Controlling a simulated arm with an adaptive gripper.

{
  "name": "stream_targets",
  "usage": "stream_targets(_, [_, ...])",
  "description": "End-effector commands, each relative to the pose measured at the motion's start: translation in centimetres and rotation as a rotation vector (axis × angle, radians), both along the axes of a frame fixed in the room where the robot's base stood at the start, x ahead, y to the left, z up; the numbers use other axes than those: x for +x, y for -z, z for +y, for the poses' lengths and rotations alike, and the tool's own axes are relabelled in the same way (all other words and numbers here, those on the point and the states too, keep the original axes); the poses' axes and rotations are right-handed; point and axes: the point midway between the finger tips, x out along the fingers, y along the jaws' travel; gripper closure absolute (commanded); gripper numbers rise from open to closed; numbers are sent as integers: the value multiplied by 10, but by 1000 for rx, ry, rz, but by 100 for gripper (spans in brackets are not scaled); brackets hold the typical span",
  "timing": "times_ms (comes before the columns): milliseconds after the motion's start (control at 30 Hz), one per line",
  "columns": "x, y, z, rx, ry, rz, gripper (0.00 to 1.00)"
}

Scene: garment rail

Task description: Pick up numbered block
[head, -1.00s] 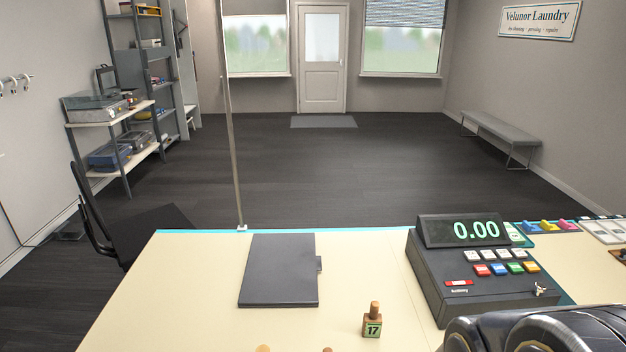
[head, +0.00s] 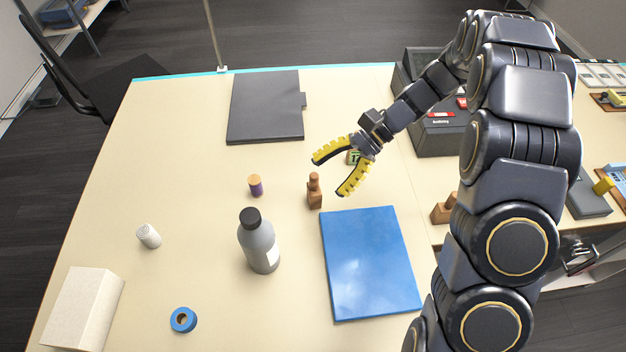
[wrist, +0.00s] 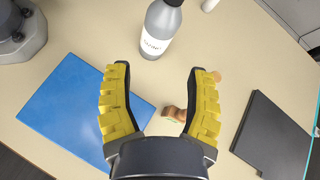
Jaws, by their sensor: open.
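The block with a green number label (head: 354,157) is mostly hidden behind my gripper (head: 327,178) in the head view; its number is only partly readable. My gripper is open and empty, its yellow fingers pointing left. A plain-looking wooden block with a knob (head: 314,192) stands upright by the fingertips. In the wrist view a wooden block (wrist: 172,112) shows between the spread fingers of my gripper (wrist: 162,70), with some green at its lower edge. I cannot tell which of the two blocks this is.
A blue folder (head: 370,265) lies near the gripper and a black folder (head: 265,107) lies behind it. A grey bottle (head: 259,245), a purple cork-topped piece (head: 255,186), a white roll (head: 148,236) and blue tape (head: 183,320) stand leftward. The cash register (head: 430,130) is right.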

Motion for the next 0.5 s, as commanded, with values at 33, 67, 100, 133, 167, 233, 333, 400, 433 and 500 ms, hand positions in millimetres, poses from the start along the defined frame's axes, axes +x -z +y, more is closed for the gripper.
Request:
stream_targets(33, [10, 14, -4, 39, 46, 37, 46])
stream_targets(67, [17, 20, -5, 64, 72, 54, 46])
stream_targets(100, [25, 30, -7, 95, 107, 76, 46])
stream_targets(133, [31, 36, -9, 119, 133, 93, 46])
stream_targets(167, [35, 43, -10, 145, 157, 112, 46])
stream_targets(233, [47, 59, -14, 206, 214, 151, 46])
stream_targets(333, [61, 82, -20, 295, 293, 202, 46])
stream_targets(400, [69, 96, -24, 355, 345, 233, 46])
stream_targets(433, [72, 102, -26, 381, 366, 247, 46])
stream_targets(500, [77, 113, -30, 432, 403, 269, 46])
